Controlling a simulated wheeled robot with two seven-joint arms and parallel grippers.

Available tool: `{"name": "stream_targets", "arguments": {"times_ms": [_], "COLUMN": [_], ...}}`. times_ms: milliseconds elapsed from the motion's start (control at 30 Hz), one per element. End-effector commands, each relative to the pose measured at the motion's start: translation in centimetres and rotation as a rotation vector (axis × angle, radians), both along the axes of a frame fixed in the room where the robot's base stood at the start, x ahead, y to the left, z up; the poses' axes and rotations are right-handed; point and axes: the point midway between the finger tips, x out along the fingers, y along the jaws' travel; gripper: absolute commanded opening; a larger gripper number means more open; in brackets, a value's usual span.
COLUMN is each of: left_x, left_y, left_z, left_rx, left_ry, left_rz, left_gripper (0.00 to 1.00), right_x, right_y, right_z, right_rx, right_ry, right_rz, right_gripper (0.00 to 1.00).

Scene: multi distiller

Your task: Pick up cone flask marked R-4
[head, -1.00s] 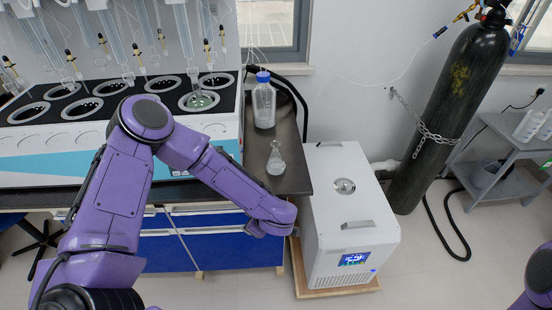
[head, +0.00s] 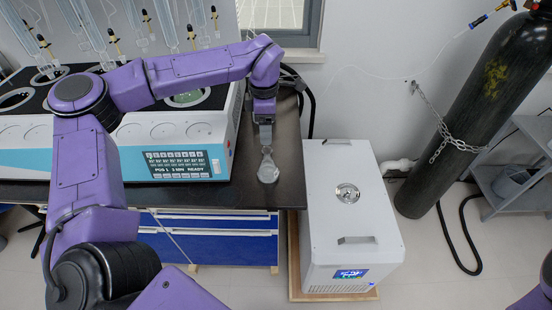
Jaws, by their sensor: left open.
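A clear glass cone flask (head: 268,171) stands upright on the dark bench top (head: 290,150), near its right front corner. It holds a pale content at the bottom, and no marking can be read on it. My left gripper (head: 266,146) points down right above the flask, with its fingers at the flask's neck. It is open; I cannot tell whether the fingers touch the glass. The blue-capped bottle behind is hidden by my left arm. My right gripper is not in view; only a bit of my right arm shows at the lower right.
A multi-station distiller (head: 180,165) with a display stands left of the flask. A white chiller box (head: 345,215) stands on the floor right of the bench. A chained black gas cylinder (head: 478,110) and a grey cart (head: 515,175) are further right.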

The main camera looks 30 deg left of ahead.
Motion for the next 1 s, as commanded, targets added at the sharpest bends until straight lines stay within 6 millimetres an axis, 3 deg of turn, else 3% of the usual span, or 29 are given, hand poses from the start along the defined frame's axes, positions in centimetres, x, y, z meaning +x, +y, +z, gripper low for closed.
{"name": "stream_targets", "arguments": {"times_ms": [100,533,833,1000], "left_x": [-0.1,0.0,0.0,0.0], "left_y": [-0.1,-0.6,-0.6,-0.6], "left_z": [-2.4,-8.9,-9.8,-9.8], "left_rx": [-0.001,0.002,0.002,0.002], "left_ry": [0.007,0.005,0.001,0.001], "left_rz": [-0.002,0.0,0.0,0.0], "left_gripper": [0.64,0.64,0.64,0.09], "right_x": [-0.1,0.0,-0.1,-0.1], "right_y": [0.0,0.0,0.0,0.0], "right_z": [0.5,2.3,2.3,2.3], "right_rx": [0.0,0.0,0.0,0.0], "right_ry": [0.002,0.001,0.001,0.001], "right_rz": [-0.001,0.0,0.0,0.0], "right_gripper": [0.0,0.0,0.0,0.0]}}
